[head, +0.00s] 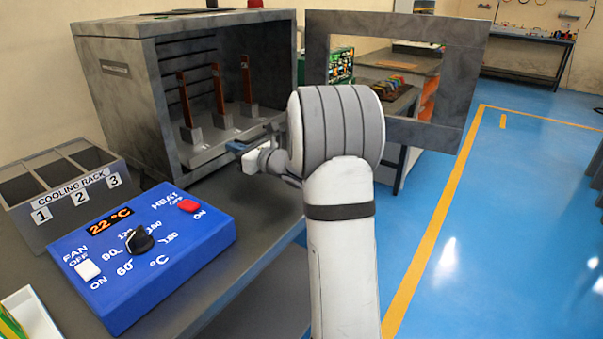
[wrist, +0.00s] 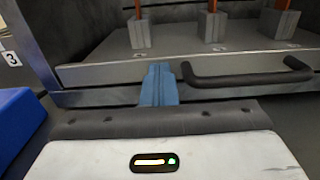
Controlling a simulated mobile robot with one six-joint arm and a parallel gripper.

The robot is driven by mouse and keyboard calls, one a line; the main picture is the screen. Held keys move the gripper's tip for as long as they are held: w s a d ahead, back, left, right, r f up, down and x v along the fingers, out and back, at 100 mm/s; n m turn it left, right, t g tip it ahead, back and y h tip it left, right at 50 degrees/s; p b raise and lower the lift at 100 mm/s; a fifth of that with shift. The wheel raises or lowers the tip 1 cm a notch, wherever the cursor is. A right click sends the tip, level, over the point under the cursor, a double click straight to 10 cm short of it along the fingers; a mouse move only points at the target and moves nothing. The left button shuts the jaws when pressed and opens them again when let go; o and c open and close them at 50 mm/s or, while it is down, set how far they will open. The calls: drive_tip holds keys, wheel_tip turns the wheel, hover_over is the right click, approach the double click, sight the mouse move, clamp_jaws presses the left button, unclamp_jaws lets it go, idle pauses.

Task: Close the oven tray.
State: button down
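The oven tray (head: 205,155) is inside the grey oven (head: 122,95) and holds three upright copper bars in grey blocks. The wrist view shows the tray's front panel (wrist: 110,75) with a black bar handle (wrist: 250,79). My gripper (head: 236,146) is at the tray's front; its blue fingers (wrist: 158,72) are together with nothing seen between them. They are at the front panel, just left of the handle's left end. I cannot tell whether they touch the panel. My arm hides the right part of the tray front in the head view.
The oven door (head: 455,85), with a window opening, stands open at the right behind my arm. A blue control box (head: 150,262) showing 22 °C and a cooling rack (head: 75,205) with slots 1, 2 and 3 stand at the left. The blue floor at right is clear.

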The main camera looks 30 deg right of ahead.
sight(218, 140)
drive_tip(key=x, duration=0.7)
drive_tip(key=shift+d, duration=0.15)
drive_tip(key=shift+r, duration=0.3)
